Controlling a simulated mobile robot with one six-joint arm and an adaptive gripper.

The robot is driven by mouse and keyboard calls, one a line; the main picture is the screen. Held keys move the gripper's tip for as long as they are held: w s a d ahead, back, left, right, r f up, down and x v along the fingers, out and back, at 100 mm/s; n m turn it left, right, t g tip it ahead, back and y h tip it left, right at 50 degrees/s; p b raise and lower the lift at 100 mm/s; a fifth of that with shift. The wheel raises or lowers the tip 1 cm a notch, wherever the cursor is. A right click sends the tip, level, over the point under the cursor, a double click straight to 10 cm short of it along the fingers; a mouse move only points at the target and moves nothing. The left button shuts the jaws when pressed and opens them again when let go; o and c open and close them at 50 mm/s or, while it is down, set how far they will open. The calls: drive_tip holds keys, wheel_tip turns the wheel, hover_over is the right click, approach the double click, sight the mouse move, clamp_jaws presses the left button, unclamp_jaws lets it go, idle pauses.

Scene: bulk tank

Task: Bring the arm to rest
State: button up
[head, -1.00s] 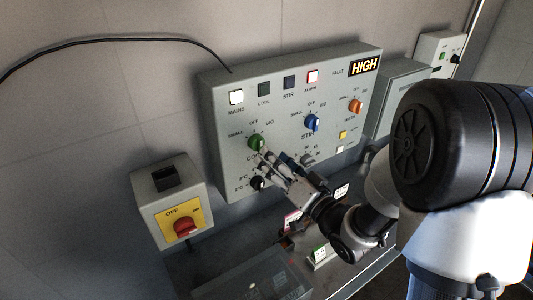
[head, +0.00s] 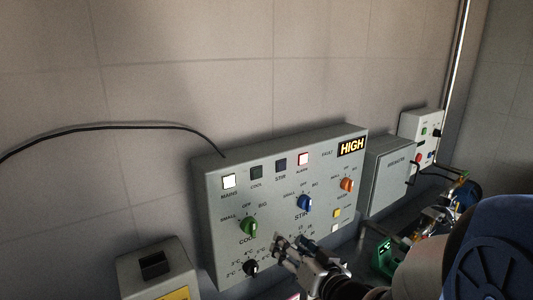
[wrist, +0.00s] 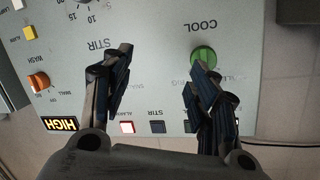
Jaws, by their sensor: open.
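My gripper (head: 284,248) is in front of the lower part of the grey control panel (head: 330,148), below the green COOL knob (head: 249,227) in the head view. Its two fingers are apart with nothing between them, as the wrist view (wrist: 160,72) also shows. There the panel appears upside down, and the right fingertip overlaps the edge of the green knob (wrist: 204,55); I cannot tell whether they touch. The blue STIR knob (head: 304,203) and orange WASH knob (head: 347,185) are clear in the head view. The black knob (head: 251,268) is left of the gripper.
The HIGH display (head: 351,147) and the white MAINS lamp (head: 228,181) are lit. A grey box (head: 386,178) and a smaller button box (head: 421,135) are at the right. The switch box (head: 157,270) is cut off at lower left.

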drive_tip(key=s+d+r+g+h, duration=0.2)
drive_tip(key=s+d+h, duration=0.3)
drive_tip(key=d+h, duration=0.15)
drive_tip(key=s+d+g, duration=0.1)
drive_tip(key=s+g, duration=0.1)
drive_tip(key=s, duration=0.5)
drive_tip(key=s+d+m+g, duration=0.1)
drive_tip(key=s+d+g, duration=0.1)
drive_tip(key=s, duration=0.5)
drive_tip(key=shift+s+f+g+h, duration=0.15)
drive_tip(key=shift+f+g+h, duration=0.1)
drive_tip(key=shift+g+h, duration=0.2)
drive_tip(key=s+g, duration=0.1)
drive_tip(key=s, duration=0.2)
drive_tip(key=s+a, duration=0.1)
drive_tip(key=s, duration=0.2)
drive_tip(key=s+g+y, duration=0.1)
drive_tip(key=s, duration=0.2)
drive_tip(key=shift+s+a+f+n+g, duration=0.35)
drive_tip(key=shift+a+f+n, duration=0.05)
drive_tip(key=shift+c, duration=0.3)
